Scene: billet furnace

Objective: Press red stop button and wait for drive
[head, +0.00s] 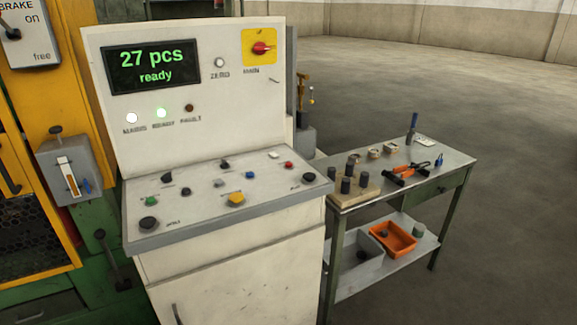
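A control console stands at centre left in the head view, with a sloped grey panel (260,208) of buttons and knobs. A small red button (289,164) sits at the panel's upper right, near a white button (273,155). The display (153,66) reads "27 pcs ready" in green. A red main switch (261,48) sits on a yellow plate. Neither gripper is in view.
A work table (446,161) stands right of the console, with orange-handled pliers (408,171) and dark cylinders on a wooden block (368,190). Its lower shelf holds an orange tray (394,239). A yellow and green machine (50,100) stands at left. The floor at right is clear.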

